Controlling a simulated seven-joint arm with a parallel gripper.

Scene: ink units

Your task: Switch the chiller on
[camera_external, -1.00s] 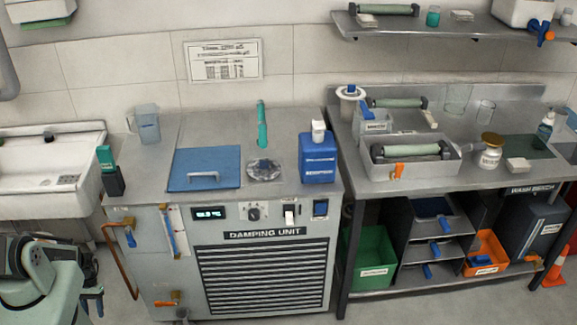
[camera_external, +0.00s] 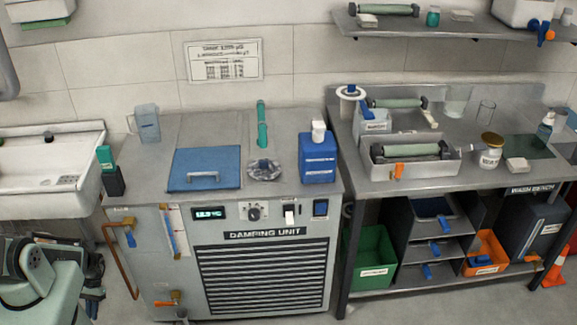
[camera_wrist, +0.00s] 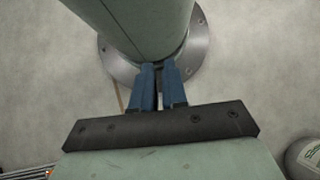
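The chiller is most likely the grey cabinet labelled damping unit (camera_external: 265,220) in the external view. Its front panel carries a lit display (camera_external: 208,213), a round dial (camera_external: 253,212), a white switch (camera_external: 290,213) and a dark blue switch (camera_external: 320,208). Their settings are too small to read. My gripper sits low at the left, apart from the panel and mostly hidden by my arm. In the wrist view my gripper (camera_wrist: 160,85) shows two blue fingers close together, with a narrow gap. I see nothing held between them, but their opening is unclear.
A blue lid (camera_external: 205,169), a blue bottle (camera_external: 317,158) and a green upright tap (camera_external: 262,125) stand on the cabinet top. Valves and a copper pipe (camera_external: 112,250) project at its left side. The wash bench (camera_external: 460,180) stands close on the right.

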